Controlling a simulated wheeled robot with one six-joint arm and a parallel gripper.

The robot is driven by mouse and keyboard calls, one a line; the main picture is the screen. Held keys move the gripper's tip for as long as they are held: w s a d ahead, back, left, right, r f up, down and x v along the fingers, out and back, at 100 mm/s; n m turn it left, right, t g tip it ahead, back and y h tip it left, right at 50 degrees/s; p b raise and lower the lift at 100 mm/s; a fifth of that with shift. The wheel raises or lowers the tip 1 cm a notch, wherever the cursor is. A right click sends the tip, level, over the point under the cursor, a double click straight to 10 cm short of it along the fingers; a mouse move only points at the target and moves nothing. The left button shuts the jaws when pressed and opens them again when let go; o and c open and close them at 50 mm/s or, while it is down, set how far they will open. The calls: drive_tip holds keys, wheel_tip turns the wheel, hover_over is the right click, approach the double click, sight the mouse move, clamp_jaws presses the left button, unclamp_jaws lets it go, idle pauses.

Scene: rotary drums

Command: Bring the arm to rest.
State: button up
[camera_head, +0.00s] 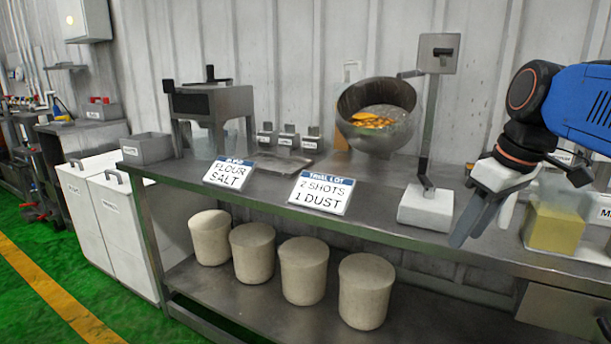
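My arm (580,105), blue with dark joints, reaches in from the right edge over the right part of the steel bench. My gripper (482,228) hangs from its pale wrist block and points down and left. Its grey fingers look spread, with a gap between them and nothing held. It appears in front of the bench's right part, between the white base of the lever post and a yellow block. Whether the fingertips touch anything is not clear. The rest of my arm is out of view.
A tilted drum (375,115) holding orange pieces stands near the lever post (432,130). Two signs (321,193) stand along the front of the bench (400,232). A yellow block (553,228) is close right of my gripper. Several tubs (303,270) fill the lower shelf.

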drive_tip(key=s+f+m, duration=0.2)
drive_tip(key=s+f, duration=0.1)
drive_tip(key=f, duration=0.3)
drive_tip(key=s+f+m+t+h, duration=0.1)
drive_tip(key=s+f+m, duration=0.1)
drive_tip(key=s+f, duration=0.2)
drive_tip(key=s+a+f+m+t, duration=0.1)
drive_tip(key=s+f, duration=0.2)
drive_tip(key=f, duration=0.6)
drive_tip(key=shift+s+f+m+h, duration=0.3)
drive_tip(key=shift+s+f+m, duration=0.05)
drive_tip(key=shift+s+m, duration=0.05)
drive_tip(key=shift+a, duration=0.1)
